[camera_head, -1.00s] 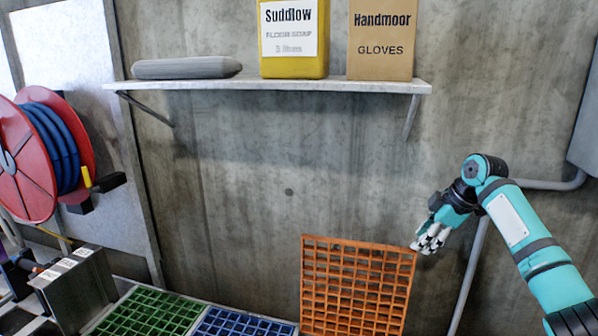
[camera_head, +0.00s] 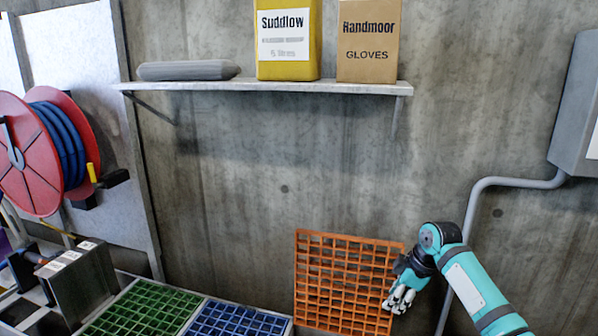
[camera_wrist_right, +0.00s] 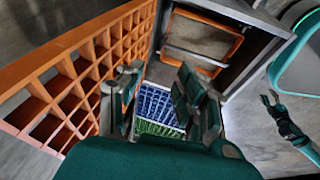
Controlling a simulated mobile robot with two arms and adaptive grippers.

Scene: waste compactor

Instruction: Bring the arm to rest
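My right gripper (camera_head: 400,298) hangs at the lower right in the head view, in front of the right edge of an orange grate (camera_head: 335,234). Its fingers point downward. In the right wrist view, the fingers (camera_wrist_right: 160,105) stand apart with nothing between them. The orange grate (camera_wrist_right: 85,35) rises just left of the fingers there; I cannot tell whether they touch. My left gripper is outside the head view. A small black and teal part (camera_wrist_right: 285,120) at the right of the wrist view may be my left gripper, too unclear to read.
The orange grate stands upright by the concrete wall. Green (camera_head: 140,310) and blue (camera_head: 238,320) grates lie left of it. A shelf (camera_head: 270,86) holds a yellow container (camera_head: 288,70) and a gloves box (camera_head: 367,72). A grey pipe (camera_head: 475,205) runs behind my right arm.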

